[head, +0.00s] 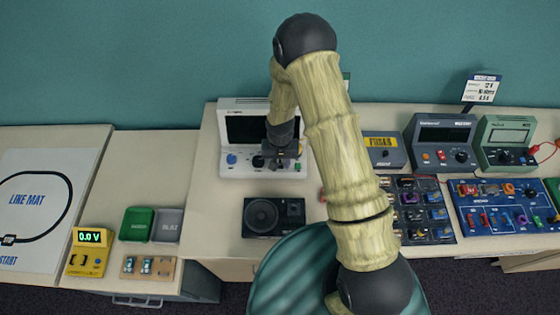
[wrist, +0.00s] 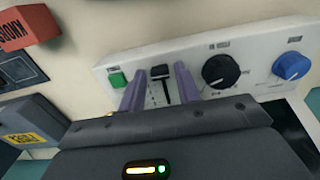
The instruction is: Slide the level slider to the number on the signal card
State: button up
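The level slider is a black knob on a short upright slot (wrist: 161,73) in the white front panel of an instrument, seen in the wrist view. My gripper (wrist: 160,82) has its two purple fingers apart, one on each side of the slider knob, with visible gaps. I cannot tell whether the fingers touch the panel. In the head view, my gripper (head: 284,153) is at the front of the white instrument (head: 225,140) and hides the slider. A small white card (head: 484,88) stands at the back right; its print is too small to read, and I cannot tell if it is the signal card.
A green button (wrist: 117,80), a large black knob (wrist: 221,70) and a blue knob (wrist: 291,65) flank the slider. A black speaker box (head: 273,218) sits in front of the instrument. A grey box with a yellow label (head: 383,148) stands to the right.

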grip_shut()
jog(key=shift+w+f+b, duration=0.1)
jog(key=shift+w+b, duration=0.4)
jog(key=shift+w, duration=0.7)
jog(key=shift+o, duration=1.5)
grip_release()
jog(key=shift+r, duration=0.2)
notch_tip(320, 180, up, 17)
jog(key=b, duration=0.4)
jog(key=shift+r+b, duration=0.15)
jog(key=shift+b, duration=0.2)
